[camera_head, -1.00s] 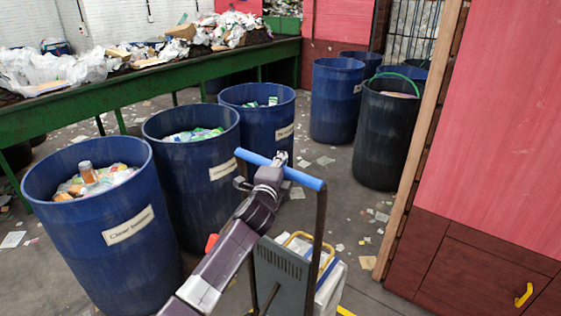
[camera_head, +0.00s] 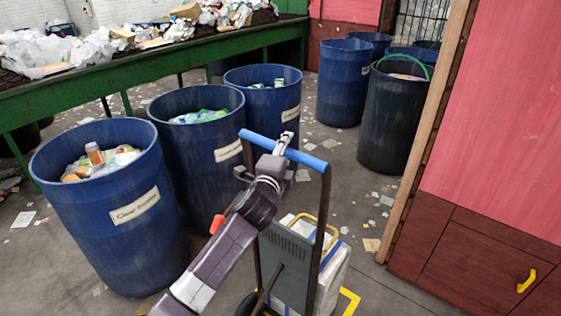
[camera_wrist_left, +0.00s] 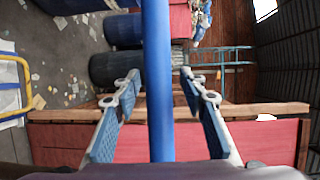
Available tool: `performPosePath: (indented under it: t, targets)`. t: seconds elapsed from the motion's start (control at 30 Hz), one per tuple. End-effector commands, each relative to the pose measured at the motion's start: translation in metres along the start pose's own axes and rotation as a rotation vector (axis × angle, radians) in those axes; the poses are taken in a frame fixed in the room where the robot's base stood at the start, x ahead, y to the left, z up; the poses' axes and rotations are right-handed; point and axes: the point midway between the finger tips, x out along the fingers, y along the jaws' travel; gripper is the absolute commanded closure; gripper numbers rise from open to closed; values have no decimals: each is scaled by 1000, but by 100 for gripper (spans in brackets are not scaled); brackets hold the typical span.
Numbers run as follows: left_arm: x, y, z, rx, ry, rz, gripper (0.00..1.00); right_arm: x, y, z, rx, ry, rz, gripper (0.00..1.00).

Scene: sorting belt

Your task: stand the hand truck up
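The hand truck has a blue handle bar (camera_head: 302,155), dark uprights and a grey plate (camera_head: 284,260). It seems to lean, though its foot is cut off by the bottom edge of the head view. A white load with a yellow loop handle (camera_head: 323,226) sits on it. My left gripper (camera_head: 284,146) is at the middle of the handle bar. In the left wrist view the bar (camera_wrist_left: 158,60) runs between the two open fingers (camera_wrist_left: 160,80), with a gap on each side. Whether it touches the palm is unclear. My right gripper is out of view.
Blue bins stand close left of the hand truck, the nearest labelled (camera_head: 130,235). More bins, including a dark one with a green rim (camera_head: 388,130), stand behind. A red and brown wall (camera_head: 490,130) is at right. Littered floor (camera_head: 335,190) lies between, with a yellow mark (camera_head: 350,298).

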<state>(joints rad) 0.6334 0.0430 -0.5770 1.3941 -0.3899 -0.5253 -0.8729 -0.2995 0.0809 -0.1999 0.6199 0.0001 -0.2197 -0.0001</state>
Motion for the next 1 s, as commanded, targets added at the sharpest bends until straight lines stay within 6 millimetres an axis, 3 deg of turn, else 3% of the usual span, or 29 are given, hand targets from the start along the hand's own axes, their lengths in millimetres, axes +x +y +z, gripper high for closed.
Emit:
performPosePath:
  t: [0.3, 0.5, 1.0]
  targets:
    - [-50, 0, -2, 1, 3, 0, 61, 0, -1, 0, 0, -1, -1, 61]
    - [-71, 0, -2, 1, 3, 0, 61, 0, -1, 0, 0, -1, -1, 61]
    - [-78, 2, -2, -2, 2, 4, 61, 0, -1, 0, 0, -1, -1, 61]
